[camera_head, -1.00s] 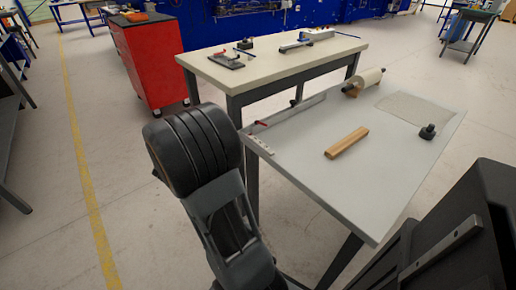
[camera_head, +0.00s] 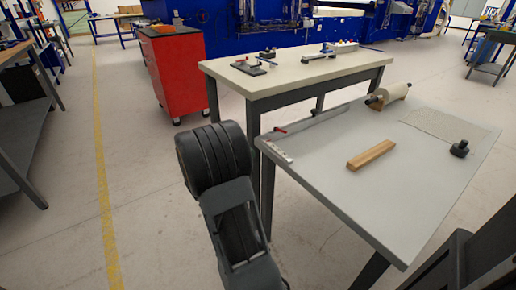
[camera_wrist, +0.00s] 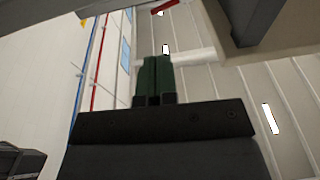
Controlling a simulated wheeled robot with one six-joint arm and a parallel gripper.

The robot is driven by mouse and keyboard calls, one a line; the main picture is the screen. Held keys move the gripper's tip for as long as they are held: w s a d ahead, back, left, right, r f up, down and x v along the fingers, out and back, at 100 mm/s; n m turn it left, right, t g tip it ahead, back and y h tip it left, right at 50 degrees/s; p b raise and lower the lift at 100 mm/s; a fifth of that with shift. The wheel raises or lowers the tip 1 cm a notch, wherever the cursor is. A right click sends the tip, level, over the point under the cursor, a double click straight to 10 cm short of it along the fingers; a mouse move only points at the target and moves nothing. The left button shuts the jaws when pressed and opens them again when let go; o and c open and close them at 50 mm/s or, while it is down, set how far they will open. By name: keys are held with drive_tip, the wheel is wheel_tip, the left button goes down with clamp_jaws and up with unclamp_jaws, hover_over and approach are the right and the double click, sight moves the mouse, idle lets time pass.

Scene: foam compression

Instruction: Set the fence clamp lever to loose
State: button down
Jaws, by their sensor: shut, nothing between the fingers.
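The red clamp lever (camera_head: 279,130) sits at the near left end of a thin metal fence (camera_head: 330,114) on the light grey table (camera_head: 330,185). It is small, and its setting cannot be read. A pale strip with dark marks (camera_head: 277,152) lies on the table's left edge beside it. My gripper (camera_wrist: 155,62) shows in the wrist view with its green fingers together and nothing between them. It is hidden in the head view, where only my dark arm shows left of the table. A red piece (camera_wrist: 165,6) shows at the top of the wrist view; I cannot tell what it is.
A wooden block (camera_head: 371,155), a dark knob (camera_head: 460,149), a flat sheet (camera_head: 440,122) and a roll on a stand (camera_head: 388,94) are on the grey table. A cream-topped bench (camera_head: 295,75) stands behind it. A red cabinet (camera_head: 176,75) is farther left.

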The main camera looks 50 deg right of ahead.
drive_tip(key=b+x, duration=0.2)
drive_tip(key=x, duration=1)
drive_tip(key=shift+d+b, duration=0.35)
drive_tip(key=shift+s+r, duration=0.1)
drive_tip(key=shift+s+d+r+p, duration=0.1)
drive_tip(key=shift+s+d+p, duration=0.15)
drive_tip(key=shift+p, duration=0.2)
drive_tip(key=shift+s+d, duration=0.2)
drive_tip(key=shift+d, duration=0.05)
drive_tip(key=shift+a, duration=0.15)
drive_tip(key=shift+a+f, duration=0.25)
drive_tip(key=shift+a, duration=0.05)
drive_tip(key=a+f+p, duration=0.1)
drive_tip(key=a+f, duration=0.1)
drive_tip(key=a, duration=1.1)
drive_tip(key=shift+s+f+p, duration=0.2)
drive_tip(key=shift+s+p, duration=0.05)
drive_tip(key=shift+p, duration=0.1)
